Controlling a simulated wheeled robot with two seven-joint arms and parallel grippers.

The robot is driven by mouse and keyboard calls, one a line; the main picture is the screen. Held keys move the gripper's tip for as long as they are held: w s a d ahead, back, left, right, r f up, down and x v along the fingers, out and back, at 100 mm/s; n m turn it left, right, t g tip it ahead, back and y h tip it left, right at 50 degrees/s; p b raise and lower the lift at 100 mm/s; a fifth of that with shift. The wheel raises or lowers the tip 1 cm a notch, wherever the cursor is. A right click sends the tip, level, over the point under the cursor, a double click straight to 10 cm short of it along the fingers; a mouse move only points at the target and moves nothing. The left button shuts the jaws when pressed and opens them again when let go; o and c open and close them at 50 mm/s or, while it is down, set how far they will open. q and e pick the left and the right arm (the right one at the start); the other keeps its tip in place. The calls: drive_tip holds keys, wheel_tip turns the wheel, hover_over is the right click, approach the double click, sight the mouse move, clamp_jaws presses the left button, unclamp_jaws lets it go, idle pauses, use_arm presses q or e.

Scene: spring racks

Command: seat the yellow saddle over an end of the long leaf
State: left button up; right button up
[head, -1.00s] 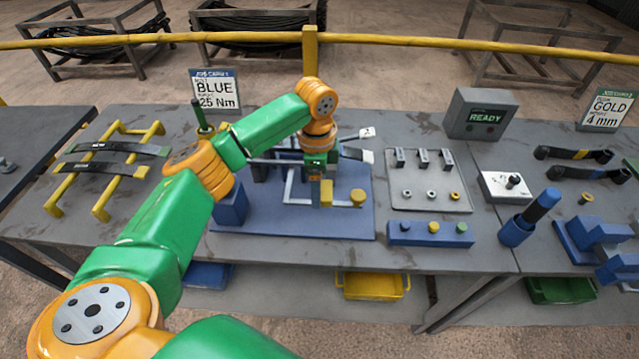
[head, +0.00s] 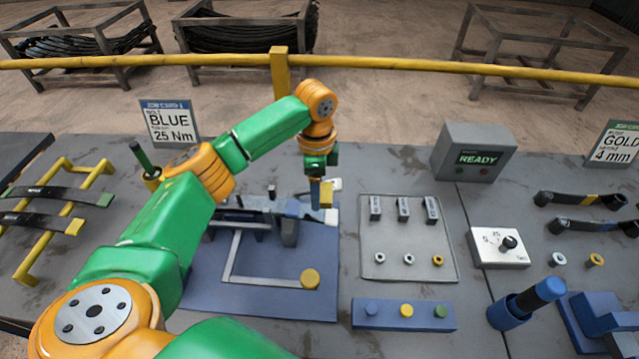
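The yellow saddle (head: 327,196) is a small yellow block at the fingertips of my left gripper (head: 321,183). The gripper appears shut on it, partly hiding it. The long leaf (head: 262,204) lies across the blue fixture at the middle of the bench, with a pale right end (head: 298,209). The saddle is at or just above this right end; I cannot tell whether they touch. My arm hides the leaf's left part. My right gripper is not in view.
A grey tray (head: 385,236) with clips and rings lies to the right. Behind are a READY box (head: 472,152) and a yellow rail (head: 400,65). A yellow rack (head: 36,256) stands left.

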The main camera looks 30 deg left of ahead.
use_arm(q)
drive_tip(key=shift+s+r, duration=0.1)
drive_tip(key=shift+s, duration=0.3)
drive_tip(key=f, duration=0.2)
drive_tip(key=w+f+b, duration=0.1)
drive_tip(key=f, duration=0.1)
drive_tip(key=shift+w+f, duration=0.1)
drive_tip(key=shift+f, duration=0.05)
drive_tip(key=shift+s+f+b, duration=0.2)
drive_tip(key=shift+f+b, duration=0.2)
drive_tip(key=shift+f, duration=0.2)
drive_tip(key=shift+w, duration=0.1)
drive_tip(key=shift+r+p, duration=0.1)
drive_tip(key=shift+p, duration=0.3)
